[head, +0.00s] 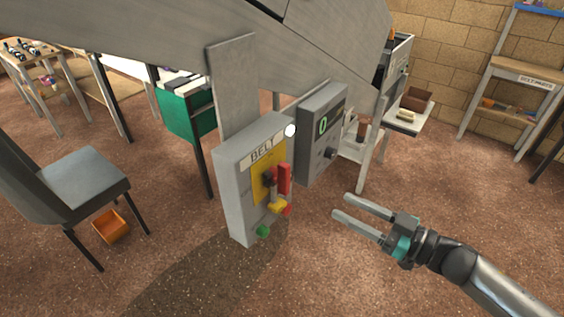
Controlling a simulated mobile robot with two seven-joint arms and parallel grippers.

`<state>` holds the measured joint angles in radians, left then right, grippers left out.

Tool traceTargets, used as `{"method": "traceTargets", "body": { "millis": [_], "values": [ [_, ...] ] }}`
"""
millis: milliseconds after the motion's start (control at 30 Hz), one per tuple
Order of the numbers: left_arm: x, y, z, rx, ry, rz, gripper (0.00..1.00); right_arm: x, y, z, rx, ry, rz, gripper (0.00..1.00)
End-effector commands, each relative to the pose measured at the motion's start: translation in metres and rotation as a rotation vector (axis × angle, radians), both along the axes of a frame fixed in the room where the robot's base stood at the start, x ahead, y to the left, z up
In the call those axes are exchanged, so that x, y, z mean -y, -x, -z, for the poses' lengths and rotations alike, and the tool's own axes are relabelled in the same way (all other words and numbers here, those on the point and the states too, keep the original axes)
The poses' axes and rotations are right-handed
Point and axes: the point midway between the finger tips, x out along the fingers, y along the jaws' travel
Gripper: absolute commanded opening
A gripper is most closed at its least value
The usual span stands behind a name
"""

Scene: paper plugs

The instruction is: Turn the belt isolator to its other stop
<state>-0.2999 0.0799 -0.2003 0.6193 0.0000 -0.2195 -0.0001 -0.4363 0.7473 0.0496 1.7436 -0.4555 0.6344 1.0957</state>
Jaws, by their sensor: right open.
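The belt isolator (268,184) is a dark rotary switch with a red handle (285,178) on a yellow plate, on the front of a grey box labelled BELT (240,200). The handle looks roughly upright. A yellow piece and a smaller red piece show just below it, and their exact form is too small to tell. My right gripper (344,207) is open and empty, to the right of the box, with its fingers pointing left towards it and clear of the handle. My left gripper is not in view.
A green button (263,230) and a white lamp (291,130) are on the BELT box. A second grey box (321,135) with a green display and dark knob stands to its right. A grey chair (80,180) and orange bin (111,227) are at left. The floor at front is clear.

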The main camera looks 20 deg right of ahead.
Motion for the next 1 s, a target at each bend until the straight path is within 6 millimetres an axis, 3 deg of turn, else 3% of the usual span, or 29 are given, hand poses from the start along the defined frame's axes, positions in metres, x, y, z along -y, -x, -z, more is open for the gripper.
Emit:
{"method": "traceTargets", "body": {
  "millis": [167,1000],
  "values": [
    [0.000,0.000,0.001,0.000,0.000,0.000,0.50,-0.008,-0.011,0.000,0.002,-0.002,-0.001,0.53],
    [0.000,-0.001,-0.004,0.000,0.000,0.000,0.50,-0.082,-0.106,0.000,0.002,-0.001,0.002,0.53]
  ]
}}
